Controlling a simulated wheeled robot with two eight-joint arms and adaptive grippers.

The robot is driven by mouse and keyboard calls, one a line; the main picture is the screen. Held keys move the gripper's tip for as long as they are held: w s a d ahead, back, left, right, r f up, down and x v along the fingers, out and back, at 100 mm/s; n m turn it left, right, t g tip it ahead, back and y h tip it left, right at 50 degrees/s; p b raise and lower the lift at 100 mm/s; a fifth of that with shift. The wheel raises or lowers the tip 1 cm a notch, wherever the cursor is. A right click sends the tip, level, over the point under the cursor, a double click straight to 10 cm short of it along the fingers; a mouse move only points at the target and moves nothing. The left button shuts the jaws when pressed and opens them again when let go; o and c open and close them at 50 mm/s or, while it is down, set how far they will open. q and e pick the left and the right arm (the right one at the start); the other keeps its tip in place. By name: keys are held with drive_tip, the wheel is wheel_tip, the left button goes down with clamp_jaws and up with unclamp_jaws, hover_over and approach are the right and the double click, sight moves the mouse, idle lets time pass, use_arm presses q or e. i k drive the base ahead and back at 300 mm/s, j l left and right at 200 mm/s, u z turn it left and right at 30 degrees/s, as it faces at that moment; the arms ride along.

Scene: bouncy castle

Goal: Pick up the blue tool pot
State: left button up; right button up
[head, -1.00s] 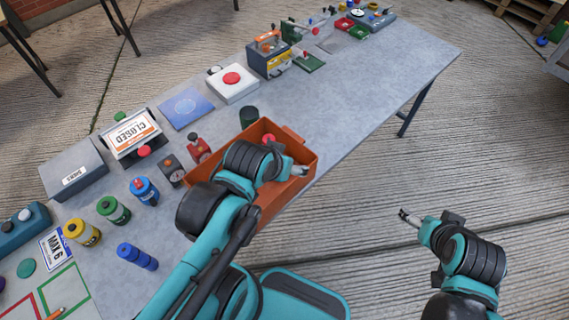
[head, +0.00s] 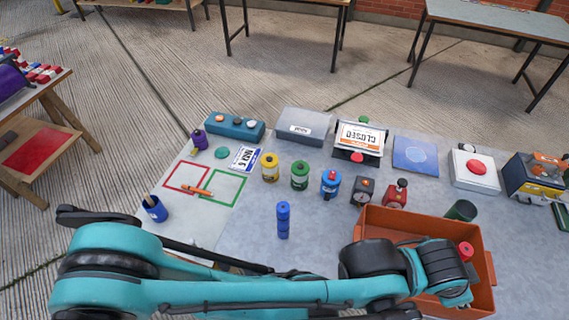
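My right gripper is out of view.
Red and green outlined squares with an orange marker (head: 197,191) lie right of the pot. A blue cylinder stack (head: 283,220), yellow (head: 270,168), green and blue canisters stand nearby. The orange crate (head: 395,222) is at right. A wooden stand (head: 38,142) is left of the table.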

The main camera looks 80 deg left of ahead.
sight(159, 215)
drive_tip(key=u, duration=4.15)
drive_tip(key=i+j+z, duration=0.1)
drive_tip(key=j+z, duration=0.15)
drive_tip(key=z, duration=0.25)
drive_tip(key=i+j+z, duration=0.1)
drive_tip(key=j+z, duration=0.15)
drive_tip(key=z, duration=0.25)
drive_tip(key=j+z, duration=0.3)
drive_tip(key=z, duration=0.2)
drive_tip(key=j+z, duration=0.1)
drive_tip(key=j, duration=0.4)
drive_tip(key=k+j+z, duration=0.1)
drive_tip(key=j, duration=0.85)
drive_tip(key=k+j+z, duration=0.15)
drive_tip(key=j, duration=0.35)
